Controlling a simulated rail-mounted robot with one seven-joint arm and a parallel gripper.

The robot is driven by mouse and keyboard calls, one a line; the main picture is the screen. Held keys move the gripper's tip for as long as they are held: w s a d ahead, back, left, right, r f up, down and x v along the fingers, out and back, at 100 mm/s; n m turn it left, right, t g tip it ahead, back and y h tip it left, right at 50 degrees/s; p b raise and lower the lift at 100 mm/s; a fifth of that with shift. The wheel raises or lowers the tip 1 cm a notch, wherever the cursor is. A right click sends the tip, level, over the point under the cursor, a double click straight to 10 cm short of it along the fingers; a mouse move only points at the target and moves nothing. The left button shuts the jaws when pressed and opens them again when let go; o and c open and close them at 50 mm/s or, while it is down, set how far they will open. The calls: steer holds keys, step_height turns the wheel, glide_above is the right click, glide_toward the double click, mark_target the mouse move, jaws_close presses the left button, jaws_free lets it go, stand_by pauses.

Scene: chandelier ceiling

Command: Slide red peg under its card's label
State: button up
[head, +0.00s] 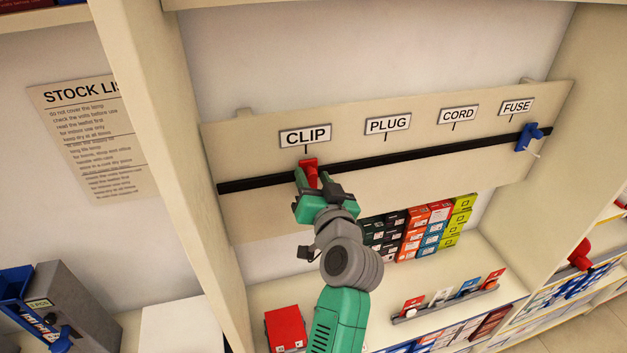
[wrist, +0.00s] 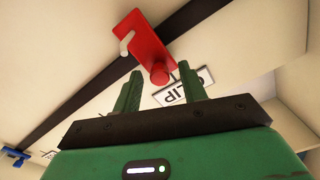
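The red peg (head: 309,173) sits on the black rail (head: 400,157), below the CLIP label (head: 305,136). In the wrist view, the red peg (wrist: 145,42) has a round knob pointing toward my gripper and a pale hook at its side. My gripper (wrist: 160,78) is open, its two green fingers apart with the knob between or just beyond their tips, gaps showing on both sides. In the head view my gripper (head: 318,187) is just below the peg and hides its lower part. Small coloured cards (head: 413,303) stand in a holder on the shelf; their print is too small to read.
PLUG (head: 388,124), CORD (head: 458,114) and FUSE (head: 516,106) labels continue rightward above the rail. A blue peg (head: 528,137) sits near the rail's right end. Stacked boxes (head: 420,230) and a red box (head: 285,327) stand on the shelf below. The rail between pegs is clear.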

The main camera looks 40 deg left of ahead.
steer(key=v, duration=0.8)
steer(key=shift+b, duration=0.45)
steer(key=shift+w, duration=0.1)
steer(key=s+d+r+m+t+h, duration=0.1)
steer(key=s+d+r+t+h, duration=0.1)
steer(key=d+r+t, duration=0.35)
steer(key=s+d+r+t+h, duration=0.2)
steer(key=d+r+h, duration=0.1)
steer(key=d+r, duration=0.55)
steer(key=s+d+r+m+t+h, duration=0.55)
steer(key=s+d+r+h, duration=0.35)
steer(key=s+d+r, duration=0.4)
step_height(320, 180, up, 16)
steer(key=w+a+p, duration=0.1)
steer(key=p, duration=1.4)
steer(key=shift+a+n+t, duration=0.3)
steer(key=shift+n, duration=0.05)
